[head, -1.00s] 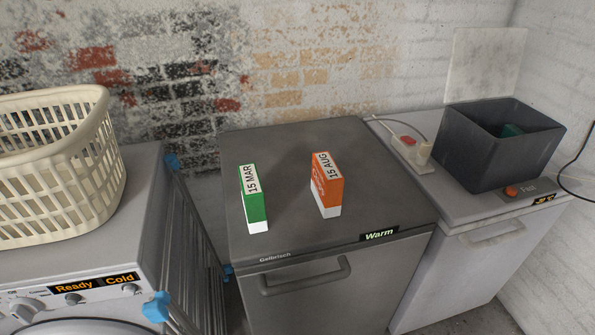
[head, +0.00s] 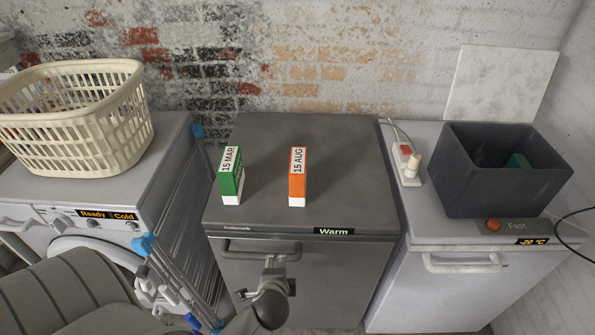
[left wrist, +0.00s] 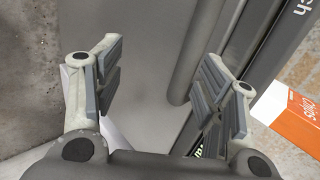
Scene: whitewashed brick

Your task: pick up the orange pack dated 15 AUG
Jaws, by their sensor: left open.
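The orange pack labelled 15 AUG (head: 298,178) stands upright on the dark grey appliance top (head: 335,190). It also shows at the right edge of the left wrist view (left wrist: 290,112), partly cut off. A green pack labelled 15 MAR (head: 231,177) stands to its left, apart from it. My left gripper (head: 270,275) is in front of the grey appliance, below its top edge and lower than the orange pack. In the left wrist view its jaws (left wrist: 160,85) are apart with nothing held between them. My right gripper is not in view.
A handle (head: 255,250) and a Warm label (head: 333,231) are on the grey appliance's front. A drying rack (head: 178,270) stands to the left, beside the washer with a cream basket (head: 75,160). A dark bin (head: 490,195) and power strip (head: 407,165) sit right.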

